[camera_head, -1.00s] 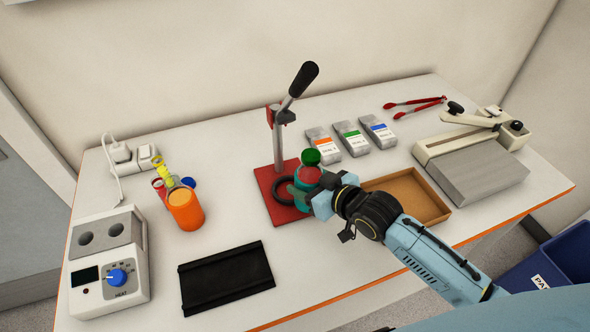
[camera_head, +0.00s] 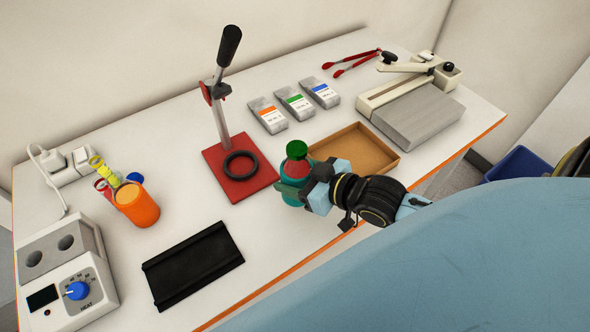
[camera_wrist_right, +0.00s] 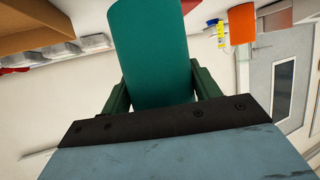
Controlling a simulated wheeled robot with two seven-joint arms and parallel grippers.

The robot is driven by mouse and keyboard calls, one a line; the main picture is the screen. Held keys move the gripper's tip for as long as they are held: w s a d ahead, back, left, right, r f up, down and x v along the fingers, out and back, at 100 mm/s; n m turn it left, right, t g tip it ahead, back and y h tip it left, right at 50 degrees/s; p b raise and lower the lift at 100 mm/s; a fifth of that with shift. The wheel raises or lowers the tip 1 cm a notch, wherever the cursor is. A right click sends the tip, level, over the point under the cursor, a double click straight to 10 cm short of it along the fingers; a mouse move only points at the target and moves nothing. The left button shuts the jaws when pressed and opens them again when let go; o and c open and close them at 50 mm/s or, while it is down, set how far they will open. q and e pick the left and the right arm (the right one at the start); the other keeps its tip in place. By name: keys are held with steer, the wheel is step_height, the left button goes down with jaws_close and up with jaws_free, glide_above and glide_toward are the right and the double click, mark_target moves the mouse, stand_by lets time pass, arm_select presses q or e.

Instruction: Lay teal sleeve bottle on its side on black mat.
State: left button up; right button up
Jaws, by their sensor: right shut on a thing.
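The teal sleeve bottle (camera_head: 293,174) has a green cap and a red upper part. It is upright or nearly so, in front of the red press base and left of the cardboard tray. My right gripper (camera_head: 296,190) is shut on it. In the right wrist view the teal sleeve (camera_wrist_right: 150,55) lies between the green fingers (camera_wrist_right: 163,95). I cannot tell whether its bottom touches the table. The black mat (camera_head: 193,264) lies bare on the table, to the left and nearer than the bottle. My left gripper is not in view.
The red press base (camera_head: 212,178) with its tall lever and black ring stands behind the bottle. The cardboard tray (camera_head: 380,152) is to its right. An orange cup (camera_head: 137,204) and a heater (camera_head: 80,285) stand at left. White table is clear between mat and bottle.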

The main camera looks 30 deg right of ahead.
steer(key=s+d+p, duration=0.4)
steer(key=s, duration=0.6)
steer(key=shift+p, duration=0.4)
steer(key=shift+r, duration=0.1)
stand_by(0.4)
step_height(320, 180, up, 12)
steer(key=p, duration=0.4)
stand_by(0.6)
steer(key=shift+s, duration=0.1)
